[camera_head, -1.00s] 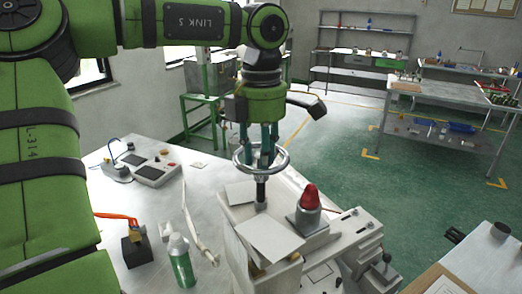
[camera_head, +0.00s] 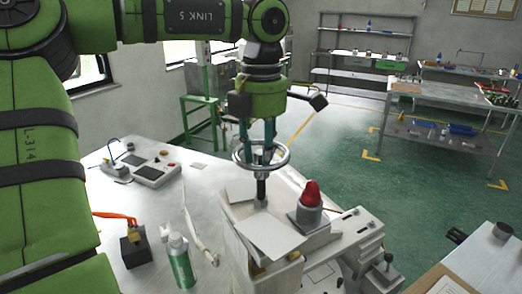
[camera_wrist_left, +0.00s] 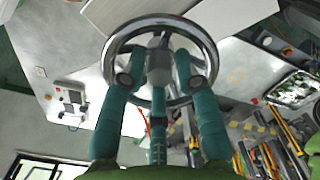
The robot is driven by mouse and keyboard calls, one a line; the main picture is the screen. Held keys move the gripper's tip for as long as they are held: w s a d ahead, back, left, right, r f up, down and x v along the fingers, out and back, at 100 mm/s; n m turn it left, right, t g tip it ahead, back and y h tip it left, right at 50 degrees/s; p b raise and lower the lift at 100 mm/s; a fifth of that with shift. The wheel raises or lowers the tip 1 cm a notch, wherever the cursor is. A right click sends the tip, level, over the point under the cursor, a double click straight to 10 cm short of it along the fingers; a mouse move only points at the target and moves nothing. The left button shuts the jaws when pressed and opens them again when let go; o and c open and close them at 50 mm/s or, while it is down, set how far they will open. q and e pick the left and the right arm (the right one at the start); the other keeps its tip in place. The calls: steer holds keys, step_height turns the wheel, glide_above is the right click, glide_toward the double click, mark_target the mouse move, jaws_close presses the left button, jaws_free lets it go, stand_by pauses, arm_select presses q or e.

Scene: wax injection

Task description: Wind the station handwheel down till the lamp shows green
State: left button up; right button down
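The station handwheel (camera_head: 285,157) is a shiny metal ring, lying roughly level on a dark upright shaft (camera_head: 261,188). Its rim (camera_wrist_left: 113,48) and hub also show in the wrist view. My left gripper (camera_head: 257,152) points straight down at the wheel from above. Its teal fingers (camera_wrist_left: 160,85) are spread apart and reach within the ring around the hub; exact contact with the spokes is unclear. The lamp (camera_head: 311,194) is a red dome on a grey base, right of the shaft, and shows red. My right gripper is not in view.
The station body (camera_head: 335,237) stands on the light table (camera_head: 210,262). A white-green bottle (camera_head: 180,262), a black block with an orange-handled tool (camera_head: 135,250) and a control box (camera_head: 152,172) are at left. A second table is at lower right. Shelves stand far behind.

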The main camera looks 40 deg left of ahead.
arm_select(q)
step_height(320, 180, up, 12)
stand_by(0.7)
